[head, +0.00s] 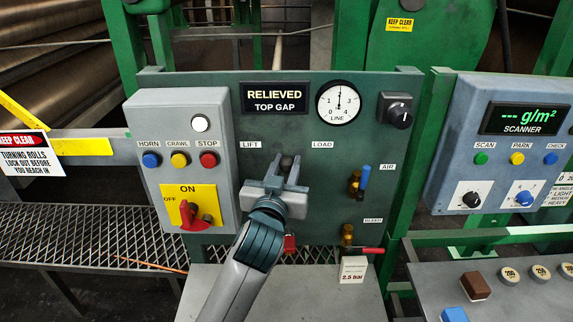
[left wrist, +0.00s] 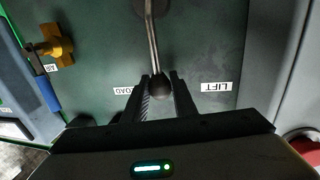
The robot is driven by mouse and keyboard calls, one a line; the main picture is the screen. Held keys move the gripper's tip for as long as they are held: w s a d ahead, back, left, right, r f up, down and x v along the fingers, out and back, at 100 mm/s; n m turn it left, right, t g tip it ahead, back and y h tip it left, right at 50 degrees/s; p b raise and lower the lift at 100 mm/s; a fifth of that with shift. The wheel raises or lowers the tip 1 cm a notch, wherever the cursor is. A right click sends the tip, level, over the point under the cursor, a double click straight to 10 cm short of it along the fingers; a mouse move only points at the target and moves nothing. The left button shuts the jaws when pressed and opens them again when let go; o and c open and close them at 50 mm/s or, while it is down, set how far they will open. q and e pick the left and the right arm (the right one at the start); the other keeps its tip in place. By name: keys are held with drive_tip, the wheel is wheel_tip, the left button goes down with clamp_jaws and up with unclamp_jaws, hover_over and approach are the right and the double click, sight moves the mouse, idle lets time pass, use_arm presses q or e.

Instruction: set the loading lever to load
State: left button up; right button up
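The loading lever is a metal rod with a dark ball knob (head: 287,160) on the green panel (head: 340,190). It stands about midway between the LIFT label (head: 250,144) and the LOAD label (head: 322,144). In the left wrist view, where the labels are upside down, the knob (left wrist: 161,88) lies between the fingertips of my left gripper (left wrist: 160,82). The fingers are apart on either side of it, with small gaps showing. In the head view my left gripper (head: 285,172) hides most of the rod. My right gripper is not in view.
A display (head: 276,97) reads RELIEVED, TOP GAP, beside a LINE dial (head: 339,102). A grey box (head: 185,120) with buttons and a red switch stands left. A blue-handled AIR valve (head: 363,181) is right of the lever. Between lever and valve the panel is bare.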

use_arm(q)
clamp_jaws()
drive_tip(key=shift+d, duration=0.1)
drive_tip(key=d+m+p, duration=0.1)
drive_tip(key=p, duration=0.1)
drive_tip(key=shift+d+r+m+p, duration=0.15)
drive_tip(key=shift+d+m+p, duration=0.05)
drive_tip(key=shift+m+p, duration=0.1)
drive_tip(key=shift+d+m+g+p, duration=0.3)
drive_tip(key=shift+d+m+p, duration=0.4)
drive_tip(key=shift+p, duration=0.1)
drive_tip(key=shift+d+f+m+p, duration=0.25)
drive_tip(key=shift+d+m+p, duration=0.2)
drive_tip(key=shift+m+p, duration=0.05)
drive_tip(key=shift+d+f+m+p, duration=0.25)
drive_tip(key=shift+d+m+p, duration=0.2)
drive_tip(key=shift+m+p, duration=0.05)
drive_tip(key=shift+d+f+m+g+y+p, duration=0.3)
drive_tip(key=shift+d+f+m+y+p, duration=0.1)
drive_tip(key=shift+d+f+m+p, duration=0.35)
drive_tip(key=o, duration=0.8)
unclamp_jaws()
drive_tip(key=shift+o, duration=0.2)
drive_tip(key=shift+s+r, duration=0.1)
drive_tip(key=shift+s, duration=0.05)
